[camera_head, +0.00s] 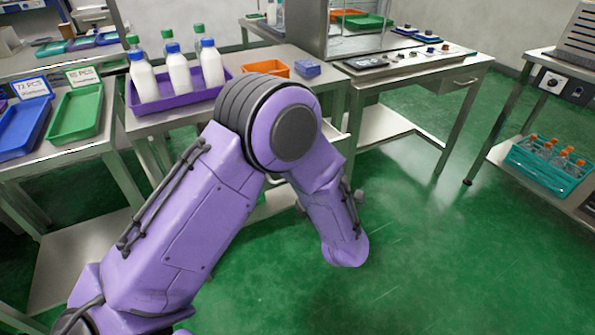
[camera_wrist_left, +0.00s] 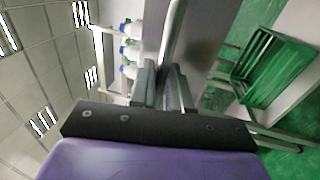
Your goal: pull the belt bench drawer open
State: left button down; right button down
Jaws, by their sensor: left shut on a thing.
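The bench (camera_head: 140,122) with the white bottles stands behind my left arm in the head view. Its drawer front is mostly hidden by that arm, so I cannot tell how far out the drawer is. In the head view my left gripper is hidden by the arm. In the left wrist view my left gripper (camera_wrist_left: 163,78) is shut at the bench front, on what looks like the drawer handle, a thin part mostly hidden between the fingers. A grey panel (camera_wrist_left: 200,40) lies close beside the fingers. My right gripper is not in view.
A purple tray (camera_head: 180,100) of bottles, an orange bin (camera_head: 265,68) and a blue box (camera_head: 307,68) stand on the bench. Another bench with a drawer (camera_head: 455,80) stands at right. Green floor (camera_head: 420,240) is clear in front.

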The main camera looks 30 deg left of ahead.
pick_arm(q)
jog(key=c, duration=1.3)
grip_release()
jog(key=v, duration=1)
jog(key=shift+s+d+f, duration=0.1)
jog(key=shift+s+d, duration=0.05)
jog(key=shift+d, duration=0.05)
